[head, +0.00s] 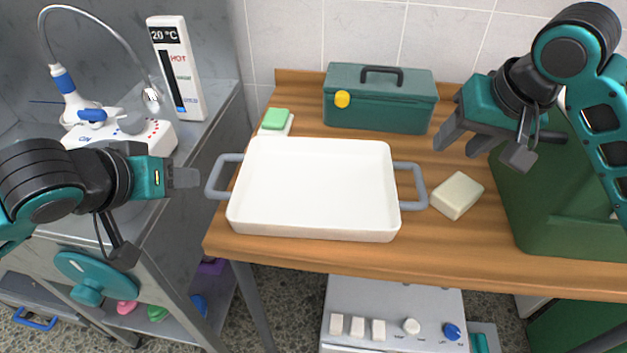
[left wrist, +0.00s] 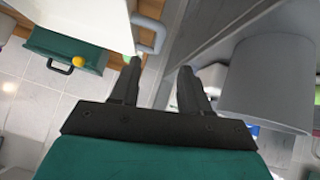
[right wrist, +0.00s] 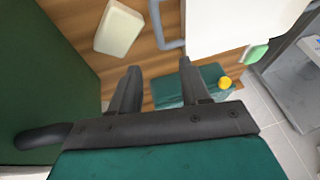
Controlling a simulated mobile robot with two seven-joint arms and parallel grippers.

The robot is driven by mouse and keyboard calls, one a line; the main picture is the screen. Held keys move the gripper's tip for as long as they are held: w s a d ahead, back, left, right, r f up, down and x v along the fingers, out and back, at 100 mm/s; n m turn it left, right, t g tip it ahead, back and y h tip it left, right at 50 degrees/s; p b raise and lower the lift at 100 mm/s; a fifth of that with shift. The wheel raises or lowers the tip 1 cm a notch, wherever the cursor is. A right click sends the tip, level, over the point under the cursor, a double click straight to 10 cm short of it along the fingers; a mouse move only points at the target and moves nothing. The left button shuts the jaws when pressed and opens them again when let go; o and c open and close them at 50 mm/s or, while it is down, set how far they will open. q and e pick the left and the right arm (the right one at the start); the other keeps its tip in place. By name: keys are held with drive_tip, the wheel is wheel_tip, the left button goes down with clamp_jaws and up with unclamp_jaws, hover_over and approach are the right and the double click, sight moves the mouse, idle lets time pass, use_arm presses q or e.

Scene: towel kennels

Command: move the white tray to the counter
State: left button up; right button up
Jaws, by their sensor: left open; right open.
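The white tray (head: 315,185) lies flat on the wooden counter (head: 460,255) in the head view, with a grey handle at each end. My left gripper (head: 198,178) is open, just left of the tray's left handle (head: 217,177) and apart from it. In the left wrist view that handle (left wrist: 150,35) shows beyond the fingertips (left wrist: 158,75). My right gripper (head: 485,150) is open above the counter, to the right of and behind the right handle (head: 418,186). The right wrist view shows the right handle (right wrist: 160,25) beyond the fingers (right wrist: 160,75).
A cream block (head: 457,195) lies right of the tray. A teal box (head: 375,110) with a yellow knob stands behind it, beside a green-topped sponge (head: 275,120). A large green container (head: 560,195) stands at the right. A metal sink unit with a tap (head: 100,25) is at the left.

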sight(210, 179)
use_arm(q)
drive_tip(key=x, duration=1.3)
use_arm(e)
drive_tip(key=x, duration=1.3)
use_arm(q)
drive_tip(key=shift+c, duration=0.2)
clamp_jaws()
use_arm(e)
clamp_jaws()
use_arm(q)
drive_tip(key=shift+r, duration=0.1)
use_arm(e)
drive_tip(key=shift+r, duration=0.1)
